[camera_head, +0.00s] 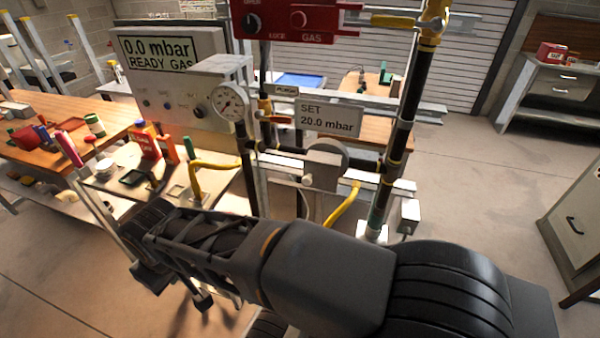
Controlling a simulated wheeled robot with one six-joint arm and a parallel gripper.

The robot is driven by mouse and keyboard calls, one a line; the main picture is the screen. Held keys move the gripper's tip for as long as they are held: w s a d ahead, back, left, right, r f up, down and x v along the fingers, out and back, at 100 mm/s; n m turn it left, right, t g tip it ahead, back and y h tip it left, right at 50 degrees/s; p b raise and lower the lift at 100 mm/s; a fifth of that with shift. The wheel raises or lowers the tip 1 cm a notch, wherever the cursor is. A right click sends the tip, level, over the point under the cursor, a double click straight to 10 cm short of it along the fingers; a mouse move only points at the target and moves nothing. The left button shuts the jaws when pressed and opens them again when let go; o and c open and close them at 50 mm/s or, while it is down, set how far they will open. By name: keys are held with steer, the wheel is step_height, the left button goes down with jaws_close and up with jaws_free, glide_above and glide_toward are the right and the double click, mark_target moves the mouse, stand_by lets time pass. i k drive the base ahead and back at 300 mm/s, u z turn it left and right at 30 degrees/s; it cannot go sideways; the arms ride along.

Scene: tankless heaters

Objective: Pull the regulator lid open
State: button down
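The regulator (322,166) appears to be the grey round body with a pale block, on the pipework at the middle of the view, below the "SET 20.0 mbar" sign (328,117). I cannot make out its lid clearly, or whether it is open. My arm crosses the foreground from the lower right to the left. My gripper (176,286) seems to be at its dark left end, low in front of the bench and well to the lower left of the regulator, apart from it. I cannot tell its opening, and I see nothing held.
A pressure gauge (229,102), yellow-banded black pipes (404,125) and a red gas panel (295,20) surround the regulator. A display (168,50) reads 0.0 mbar, READY GAS. A cluttered bench (105,112) stands left; floor (480,190) is clear right.

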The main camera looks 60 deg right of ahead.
mark_target(320, 176)
steer(key=z, duration=2)
steer(key=k, duration=0.45)
steer(key=z, duration=0.15)
steer(key=i, duration=0.5)
steer(key=z, duration=2.35)
steer(key=k, duration=1.3)
steer(key=u, duration=2.1)
